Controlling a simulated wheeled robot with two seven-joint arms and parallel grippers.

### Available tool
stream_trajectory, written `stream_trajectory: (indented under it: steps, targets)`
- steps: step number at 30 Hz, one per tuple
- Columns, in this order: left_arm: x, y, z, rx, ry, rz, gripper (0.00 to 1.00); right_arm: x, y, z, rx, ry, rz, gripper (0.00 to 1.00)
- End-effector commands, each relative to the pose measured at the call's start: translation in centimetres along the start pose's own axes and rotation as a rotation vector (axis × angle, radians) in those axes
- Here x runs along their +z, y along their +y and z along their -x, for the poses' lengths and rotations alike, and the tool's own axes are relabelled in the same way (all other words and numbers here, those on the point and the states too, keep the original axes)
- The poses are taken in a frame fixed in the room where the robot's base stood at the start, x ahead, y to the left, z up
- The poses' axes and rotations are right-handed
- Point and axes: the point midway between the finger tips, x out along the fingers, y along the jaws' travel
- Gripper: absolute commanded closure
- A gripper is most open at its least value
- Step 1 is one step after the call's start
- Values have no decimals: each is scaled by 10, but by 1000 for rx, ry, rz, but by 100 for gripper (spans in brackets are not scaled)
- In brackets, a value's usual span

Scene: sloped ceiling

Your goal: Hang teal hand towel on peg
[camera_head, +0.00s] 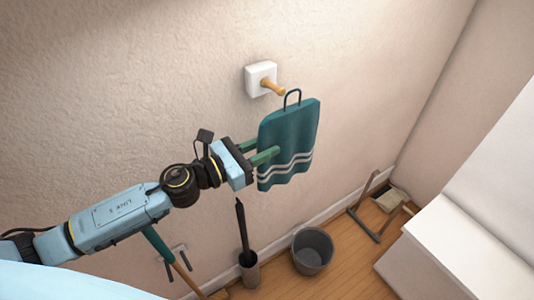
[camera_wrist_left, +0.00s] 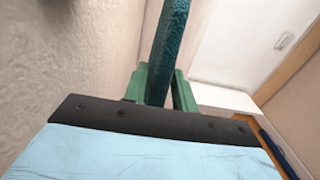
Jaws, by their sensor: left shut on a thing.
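The teal hand towel (camera_head: 290,137) has two pale stripes near its lower edge and a dark hanging loop at its top. My left gripper (camera_head: 268,152) is shut on the towel's left edge and holds it upright in the air near the wall. The left wrist view shows the towel (camera_wrist_left: 169,45) edge-on between the green fingers (camera_wrist_left: 158,85). The wooden peg (camera_head: 272,87) sticks out from a white square wall plate (camera_head: 260,76). The loop appears just below and right of the peg tip; I cannot tell whether they touch. My right gripper is not in view.
A grey bucket (camera_head: 312,251) and a brush in a holder (camera_head: 248,262) stand on the wooden floor below. A tool with a teal head (camera_head: 157,243) is by the wall at lower left. A white box-like surface (camera_head: 460,250) fills the lower right.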

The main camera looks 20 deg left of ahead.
Motion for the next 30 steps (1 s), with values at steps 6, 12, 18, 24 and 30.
stream_trajectory:
  steps: [6, 12, 18, 24, 30]
  targets:
    - [-1, 14, 0, 1, -2, -2, 100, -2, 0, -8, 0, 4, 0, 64]
    - [-2, 26, 0, 0, -2, -2, 100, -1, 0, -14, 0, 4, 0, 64]
    - [-3, 38, 0, 2, -2, -1, 100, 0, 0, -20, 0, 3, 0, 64]
    - [-4, 50, 0, 2, -1, -1, 100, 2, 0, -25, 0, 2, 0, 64]
    - [-6, 62, 0, 1, -1, -2, 100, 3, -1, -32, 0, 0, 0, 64]
